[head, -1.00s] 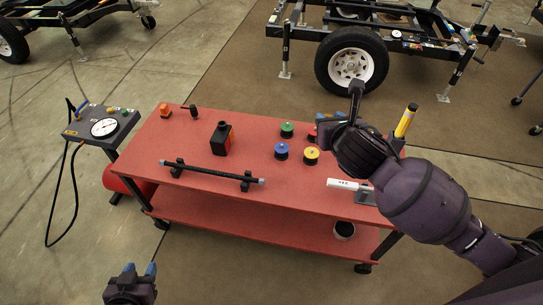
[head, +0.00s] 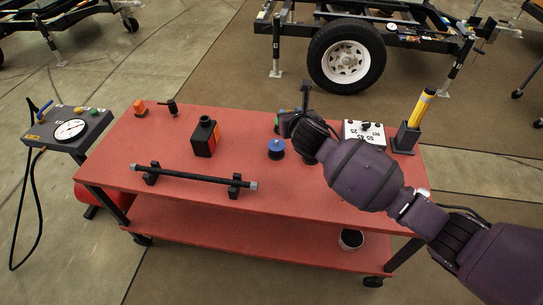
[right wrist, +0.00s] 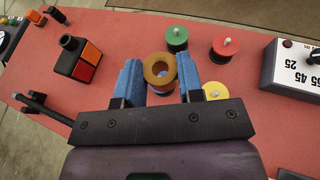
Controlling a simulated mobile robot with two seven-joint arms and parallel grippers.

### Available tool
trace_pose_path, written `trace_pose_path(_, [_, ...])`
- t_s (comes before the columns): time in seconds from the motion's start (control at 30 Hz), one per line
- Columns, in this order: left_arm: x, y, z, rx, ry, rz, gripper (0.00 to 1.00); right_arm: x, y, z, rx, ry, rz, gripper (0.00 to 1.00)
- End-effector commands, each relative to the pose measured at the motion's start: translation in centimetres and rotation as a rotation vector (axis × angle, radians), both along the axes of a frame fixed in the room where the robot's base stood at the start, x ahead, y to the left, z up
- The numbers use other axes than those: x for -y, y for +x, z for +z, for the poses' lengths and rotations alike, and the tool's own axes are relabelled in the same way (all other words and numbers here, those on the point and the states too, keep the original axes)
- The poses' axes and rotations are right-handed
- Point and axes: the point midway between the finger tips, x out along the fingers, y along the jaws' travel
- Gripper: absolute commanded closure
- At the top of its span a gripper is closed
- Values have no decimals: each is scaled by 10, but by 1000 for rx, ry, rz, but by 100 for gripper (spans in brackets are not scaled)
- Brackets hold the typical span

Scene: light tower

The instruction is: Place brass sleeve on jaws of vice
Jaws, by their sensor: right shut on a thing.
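The brass sleeve (right wrist: 158,68) is a short ring with a dark bore, seen in the right wrist view between the blue fingers of my right gripper (right wrist: 159,78). The gripper is shut on it. Something blue shows through and beside its bore. In the head view my right gripper (head: 296,122) is over the back middle of the red table, and the sleeve is hidden there. I cannot make out a vice in either view. My left gripper is not in view.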

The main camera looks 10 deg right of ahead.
Motion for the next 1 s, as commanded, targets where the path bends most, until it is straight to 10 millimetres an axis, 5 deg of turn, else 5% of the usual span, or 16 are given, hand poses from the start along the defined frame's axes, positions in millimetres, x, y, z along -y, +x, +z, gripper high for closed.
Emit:
trace_pose_path(0.1, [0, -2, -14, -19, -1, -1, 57, 0, -2, -39, -16, 1, -1, 90])
trace_pose_path(0.5, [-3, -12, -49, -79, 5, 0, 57, -1, -4, -125, -18, 2, -1, 90])
trace_pose_path(1.0, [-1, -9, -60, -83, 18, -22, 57, 0, -3, -167, -12, 1, -1, 90])
